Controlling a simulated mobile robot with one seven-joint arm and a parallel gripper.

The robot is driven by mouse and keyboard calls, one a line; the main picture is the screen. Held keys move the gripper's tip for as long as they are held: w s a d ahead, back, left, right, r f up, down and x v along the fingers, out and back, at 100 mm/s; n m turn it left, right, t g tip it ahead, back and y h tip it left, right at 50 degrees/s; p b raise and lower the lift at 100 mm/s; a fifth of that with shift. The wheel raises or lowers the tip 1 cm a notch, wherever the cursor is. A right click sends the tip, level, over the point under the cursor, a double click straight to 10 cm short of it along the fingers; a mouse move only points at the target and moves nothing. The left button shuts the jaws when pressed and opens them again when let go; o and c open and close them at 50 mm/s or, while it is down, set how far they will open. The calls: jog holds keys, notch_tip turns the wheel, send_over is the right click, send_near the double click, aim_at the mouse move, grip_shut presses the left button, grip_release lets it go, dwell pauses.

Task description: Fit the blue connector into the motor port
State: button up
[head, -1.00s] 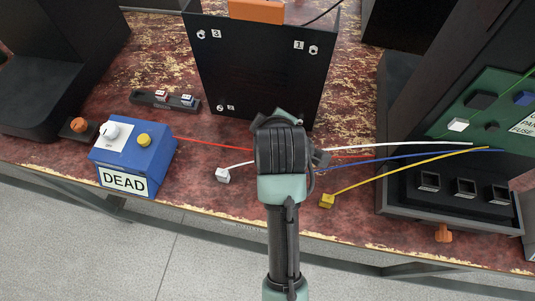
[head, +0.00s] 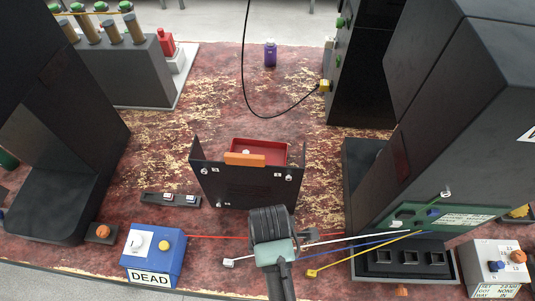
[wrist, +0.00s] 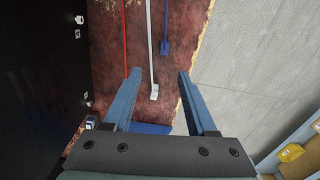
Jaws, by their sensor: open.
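The blue connector (wrist: 165,47) lies on the worn red bench in the wrist view, at the end of its blue wire. My gripper (wrist: 157,77) is open and empty above the bench; the blue connector shows beyond its fingertips, apart from them. In the head view my wrist hides the blue connector. Its blue wire (head: 361,243) runs right to the green board (head: 467,215). Below that board a dark tray holds three square sockets (head: 410,257); no readable label shows which is the motor port.
A white connector (wrist: 154,92) lies between the fingers in the wrist view. A yellow connector (head: 311,273) lies near the front edge. A black panel (head: 247,187) stands behind my wrist. A blue DEAD box (head: 153,255) stands left.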

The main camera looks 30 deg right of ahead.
notch_tip(320, 180, down, 7)
jog(key=shift+s+f, duration=0.1)
jog(key=shift+f, duration=0.1)
jog(key=shift+s+f, duration=0.2)
jog(key=shift+f, duration=1.15)
jog(key=shift+s+f, duration=0.15)
jog(key=shift+f, duration=1.15)
grip_shut()
